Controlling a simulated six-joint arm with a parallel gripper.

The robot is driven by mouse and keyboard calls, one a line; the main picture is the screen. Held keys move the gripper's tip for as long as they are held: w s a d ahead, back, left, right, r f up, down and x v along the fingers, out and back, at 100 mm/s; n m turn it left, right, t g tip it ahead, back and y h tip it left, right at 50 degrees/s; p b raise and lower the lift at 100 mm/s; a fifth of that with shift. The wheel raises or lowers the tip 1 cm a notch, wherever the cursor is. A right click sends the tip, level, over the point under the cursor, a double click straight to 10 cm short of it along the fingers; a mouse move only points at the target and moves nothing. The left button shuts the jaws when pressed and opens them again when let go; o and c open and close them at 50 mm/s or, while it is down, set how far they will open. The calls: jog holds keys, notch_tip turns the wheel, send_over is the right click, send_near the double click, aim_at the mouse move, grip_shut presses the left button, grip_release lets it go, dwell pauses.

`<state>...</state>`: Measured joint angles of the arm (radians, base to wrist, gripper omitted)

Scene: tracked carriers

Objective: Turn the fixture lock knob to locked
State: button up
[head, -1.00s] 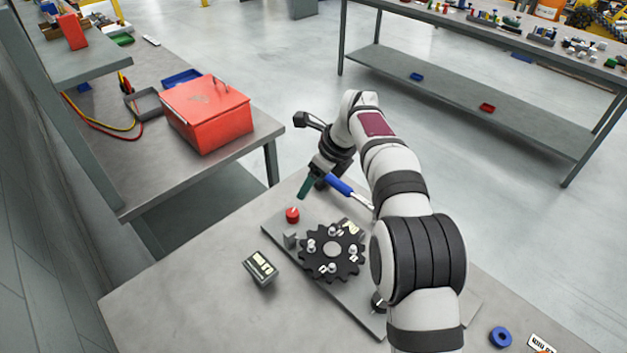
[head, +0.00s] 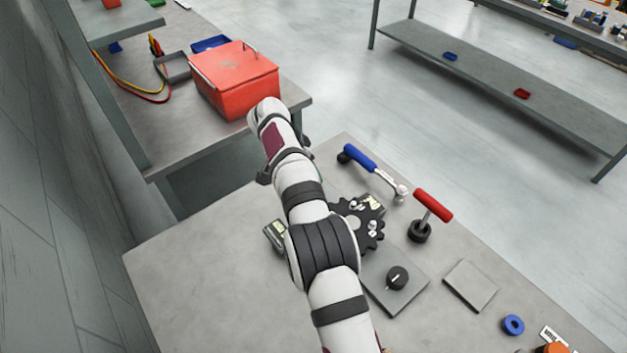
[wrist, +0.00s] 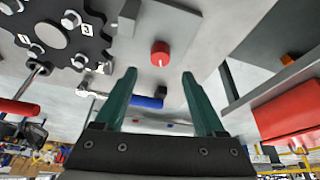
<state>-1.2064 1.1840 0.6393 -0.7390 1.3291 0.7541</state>
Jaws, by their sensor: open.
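A red round knob (wrist: 160,53) with a small light mark stands on the grey fixture plate (wrist: 181,28) in the wrist view. My gripper (wrist: 159,74) is open, its two green fingers on either side of the line to the knob. The fingertips appear apart from it, with nothing between them. In the head view my arm hides the red knob and the gripper.
A flat grey square (head: 470,285) and blue ring (head: 513,325) lie to the right. The table's left front is clear.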

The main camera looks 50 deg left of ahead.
jog(key=x, duration=0.7)
jog(key=shift+w+f, duration=0.1)
jog(key=shift+f, duration=0.05)
jog(key=shift+d, duration=0.1)
grip_shut()
